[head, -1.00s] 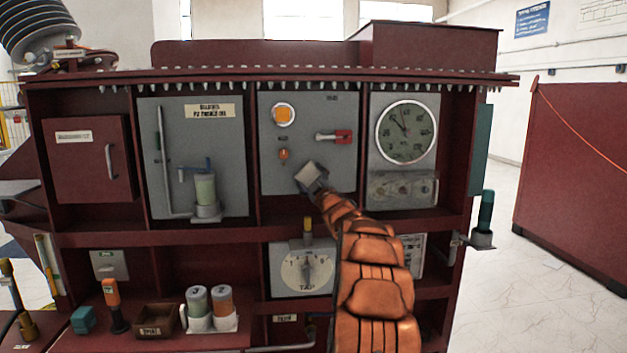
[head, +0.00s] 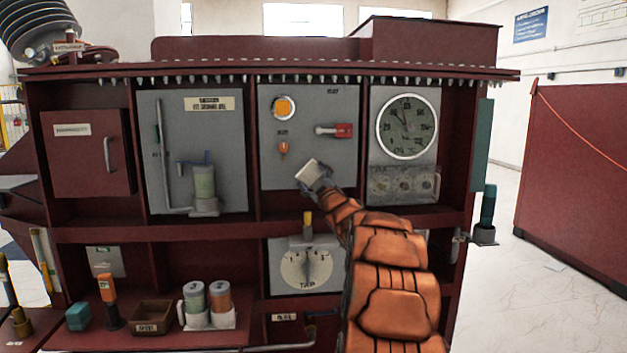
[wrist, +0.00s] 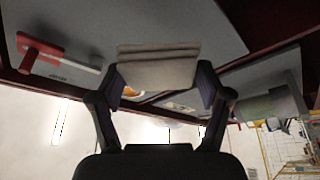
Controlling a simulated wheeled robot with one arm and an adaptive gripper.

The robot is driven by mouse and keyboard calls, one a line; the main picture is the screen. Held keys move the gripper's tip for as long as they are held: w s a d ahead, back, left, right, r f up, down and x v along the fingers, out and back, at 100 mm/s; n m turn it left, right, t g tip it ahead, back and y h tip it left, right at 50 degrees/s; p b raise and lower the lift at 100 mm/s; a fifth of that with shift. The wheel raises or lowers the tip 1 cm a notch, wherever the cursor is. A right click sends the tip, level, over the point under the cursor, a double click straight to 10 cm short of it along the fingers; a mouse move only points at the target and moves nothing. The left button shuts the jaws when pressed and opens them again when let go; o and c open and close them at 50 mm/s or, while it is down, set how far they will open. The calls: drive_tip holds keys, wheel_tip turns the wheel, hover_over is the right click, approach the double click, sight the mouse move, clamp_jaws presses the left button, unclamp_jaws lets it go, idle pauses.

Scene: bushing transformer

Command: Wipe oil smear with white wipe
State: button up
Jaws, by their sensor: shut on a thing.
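My gripper (head: 319,184) is in front of the lower part of the middle grey panel (head: 308,130), and it is shut on a folded white wipe (head: 308,171). In the wrist view the wipe (wrist: 158,66) is a pale, flat folded pad between the two dark fingers of my gripper (wrist: 160,85). I cannot tell from these views whether the wipe touches the panel. I cannot make out an oil smear clearly. A grey plate with several small round windows (head: 403,184) sits under the dial gauge (head: 407,126), right of my gripper.
The red-handled switch (head: 342,130), orange lamp (head: 284,107) and small orange knob (head: 283,148) stick out near my gripper. A tap dial (head: 306,266) is below. Two jars (head: 207,304) and a small box (head: 152,316) sit on the lower shelf.

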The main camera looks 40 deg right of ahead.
drive_tip(key=shift+s+a+b, duration=0.85)
drive_tip(key=shift+s+b, duration=0.05)
drive_tip(key=shift+s, duration=0.3)
drive_tip(key=shift+a+r, duration=0.1)
drive_tip(key=shift+a, duration=0.05)
